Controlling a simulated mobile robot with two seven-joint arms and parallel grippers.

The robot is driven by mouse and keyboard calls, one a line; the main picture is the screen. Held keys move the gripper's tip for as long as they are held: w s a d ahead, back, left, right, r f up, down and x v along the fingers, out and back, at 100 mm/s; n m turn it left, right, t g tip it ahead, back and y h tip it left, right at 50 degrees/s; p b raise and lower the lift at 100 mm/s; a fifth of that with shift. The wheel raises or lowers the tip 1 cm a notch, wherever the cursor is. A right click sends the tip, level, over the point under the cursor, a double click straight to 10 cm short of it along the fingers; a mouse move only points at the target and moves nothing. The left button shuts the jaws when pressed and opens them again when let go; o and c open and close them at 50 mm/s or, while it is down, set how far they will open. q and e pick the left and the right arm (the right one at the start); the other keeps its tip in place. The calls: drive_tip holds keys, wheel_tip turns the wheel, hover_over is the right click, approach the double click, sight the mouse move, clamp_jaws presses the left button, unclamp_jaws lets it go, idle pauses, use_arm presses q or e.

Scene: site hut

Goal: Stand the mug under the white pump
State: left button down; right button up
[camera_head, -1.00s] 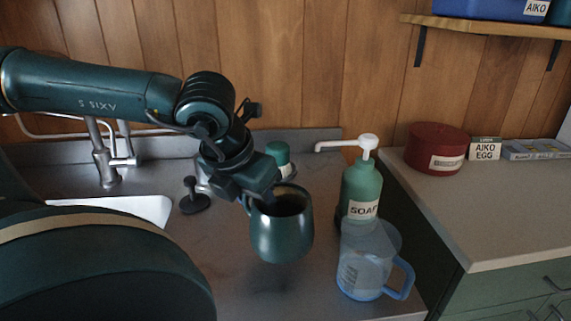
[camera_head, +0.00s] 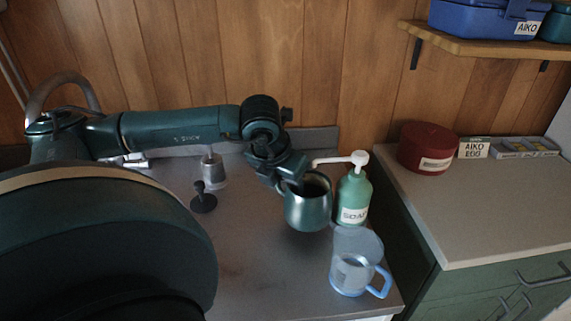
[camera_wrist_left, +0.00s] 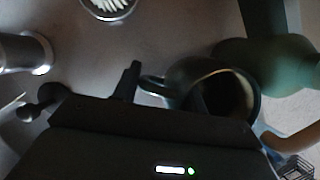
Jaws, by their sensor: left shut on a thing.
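The dark green mug (camera_head: 307,208) is upright, held by my left gripper (camera_head: 292,180) at its left rim side. It appears to be above the steel counter, just left of the soap bottle. The white pump (camera_head: 345,161) tops a green bottle (camera_head: 353,196) labelled SOAP; its spout points left, and its tip is close to the mug's rim. In the left wrist view the mug (camera_wrist_left: 215,85) shows with its handle to the left, beside the green bottle (camera_wrist_left: 268,62). My right gripper is not in view.
A clear measuring jug (camera_head: 355,262) with a blue handle stands in front of the bottle. A black plunger-like thing (camera_head: 203,199) stands on the steel counter (camera_head: 250,255). A red tin (camera_head: 427,148) sits on the pale worktop at right.

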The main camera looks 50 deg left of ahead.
sight(286, 195)
use_arm(q)
wheel_tip(286, 195, down, 3)
drive_tip(key=shift+r+b, duration=0.1)
drive_tip(key=shift+b, duration=0.35)
drive_tip(key=shift+f, duration=0.2)
drive_tip(key=shift+f+b, duration=0.2)
drive_tip(key=shift+b, duration=0.15)
drive_tip(key=c, duration=0.8)
unclamp_jaws()
drive_tip(key=shift+r, duration=0.1)
